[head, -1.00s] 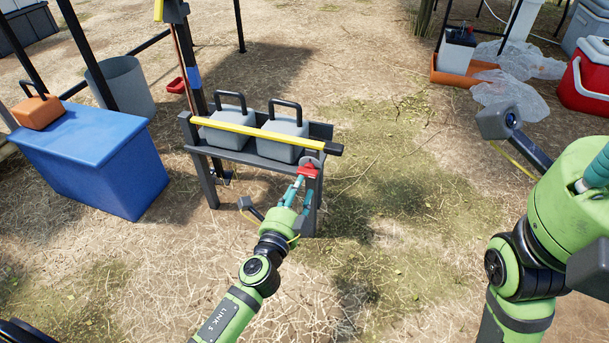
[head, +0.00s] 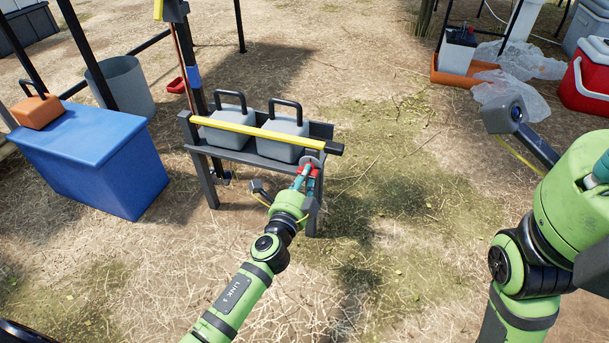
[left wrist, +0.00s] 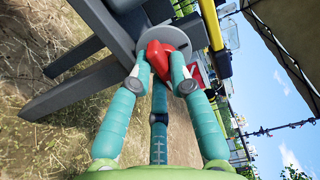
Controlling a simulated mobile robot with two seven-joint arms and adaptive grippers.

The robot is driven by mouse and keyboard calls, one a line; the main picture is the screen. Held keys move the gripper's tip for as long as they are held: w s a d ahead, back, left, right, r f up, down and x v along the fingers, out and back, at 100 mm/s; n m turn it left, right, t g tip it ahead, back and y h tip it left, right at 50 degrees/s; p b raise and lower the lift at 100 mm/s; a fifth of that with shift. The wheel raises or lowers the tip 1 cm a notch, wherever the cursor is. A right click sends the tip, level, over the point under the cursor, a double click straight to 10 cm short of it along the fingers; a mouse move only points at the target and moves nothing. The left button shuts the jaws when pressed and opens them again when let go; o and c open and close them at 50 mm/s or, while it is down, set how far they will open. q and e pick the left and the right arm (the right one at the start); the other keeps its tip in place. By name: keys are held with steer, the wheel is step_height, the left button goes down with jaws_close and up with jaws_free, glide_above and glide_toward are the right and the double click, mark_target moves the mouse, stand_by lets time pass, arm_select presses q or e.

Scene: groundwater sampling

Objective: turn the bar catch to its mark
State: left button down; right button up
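The red bar catch (head: 311,166) sits on a grey round plate (head: 312,159) at the right end of the dark rack. In the left wrist view the catch (left wrist: 154,58) lies between the teal fingertips, in front of the plate (left wrist: 168,36). My left gripper (head: 305,180) is shut on the catch, and its fingers hide part of it. The yellow bar (head: 262,132) runs across the front of two grey handled containers. My right gripper (head: 597,172) shows only as a bit of teal at the right edge.
The grey rack (head: 208,184) stands on dry grass. A blue chest (head: 95,165) with an orange box (head: 37,112) on it is at left, near a grey bin (head: 124,88). A red cooler (head: 588,85) is far right. Grass right of the rack is clear.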

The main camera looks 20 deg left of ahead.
arm_select(q)
steer(key=n+p, duration=0.1)
steer(key=n, duration=0.4)
steer(key=r+n+p, duration=0.1)
steer(key=n, duration=0.4)
steer(key=r+n+p, duration=0.1)
steer(key=n, duration=0.4)
steer(key=shift+w+d, duration=0.15)
steer(key=shift+f+n+p, duration=0.1)
steer(key=shift+n+p, duration=0.25)
steer(key=shift+n, duration=0.55)
steer(key=shift+f+n, duration=0.15)
steer(key=shift+n, duration=0.45)
steer(key=c, duration=1.2)
jaws_free()
steer(key=shift+c, duration=0.2)
steer(key=shift+f, duration=0.15)
